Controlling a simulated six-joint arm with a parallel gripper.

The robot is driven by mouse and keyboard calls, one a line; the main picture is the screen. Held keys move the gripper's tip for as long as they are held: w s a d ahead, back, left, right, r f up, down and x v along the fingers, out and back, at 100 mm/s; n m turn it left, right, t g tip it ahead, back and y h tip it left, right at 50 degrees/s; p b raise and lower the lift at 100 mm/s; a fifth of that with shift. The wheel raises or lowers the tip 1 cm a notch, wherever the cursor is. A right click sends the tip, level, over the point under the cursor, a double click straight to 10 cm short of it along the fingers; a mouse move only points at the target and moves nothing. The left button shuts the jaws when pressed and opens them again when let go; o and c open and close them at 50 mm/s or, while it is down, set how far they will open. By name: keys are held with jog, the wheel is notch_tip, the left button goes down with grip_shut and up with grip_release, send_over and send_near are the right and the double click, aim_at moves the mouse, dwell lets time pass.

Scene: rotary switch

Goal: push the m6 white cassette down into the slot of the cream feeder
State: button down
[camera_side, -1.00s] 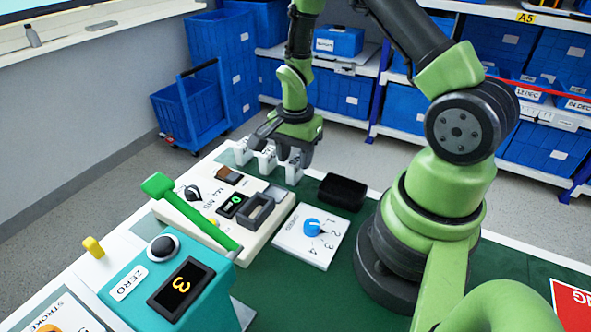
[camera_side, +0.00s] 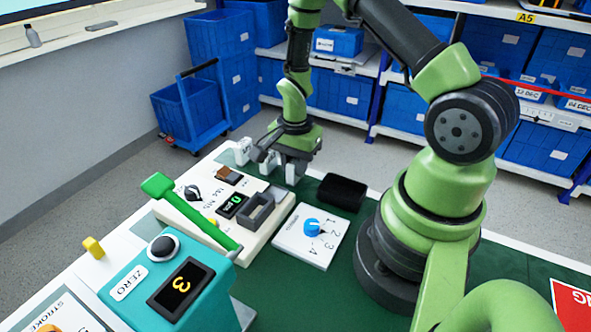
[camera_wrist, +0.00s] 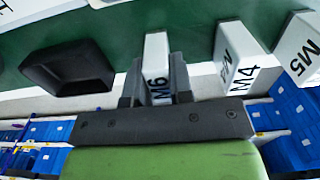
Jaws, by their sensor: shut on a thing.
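The white M6 cassette (camera_wrist: 157,58) stands between my gripper's (camera_wrist: 155,82) two dark fingers in the wrist view, its label facing the palm. In the side view my gripper (camera_side: 281,163) is shut on this cassette (camera_side: 291,174), the one closest to the black tray, at the back of the bench. Its lower end appears at bench level; I cannot tell whether it touches. The cream feeder (camera_side: 210,218) lies in front and to the left, with a dark grey frame around a slot (camera_side: 257,210), which looks empty.
White cassettes M4 (camera_wrist: 232,60) and M5 (camera_wrist: 298,48) stand close beside M6. A black tray (camera_side: 342,192) is to the right. A white dial plate (camera_side: 305,250) sits beside the feeder.

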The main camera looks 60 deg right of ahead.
jog(key=shift+r, duration=2.5)
jog(key=a+r, duration=0.3)
jog(key=a, duration=0.4)
jog(key=a+r, duration=0.4)
jog(key=a, duration=0.3)
jog(key=shift+a+r, duration=0.25)
jog(key=shift+r, duration=0.05)
jog(key=shift+s, duration=0.1)
jog(key=shift+f, duration=2.95)
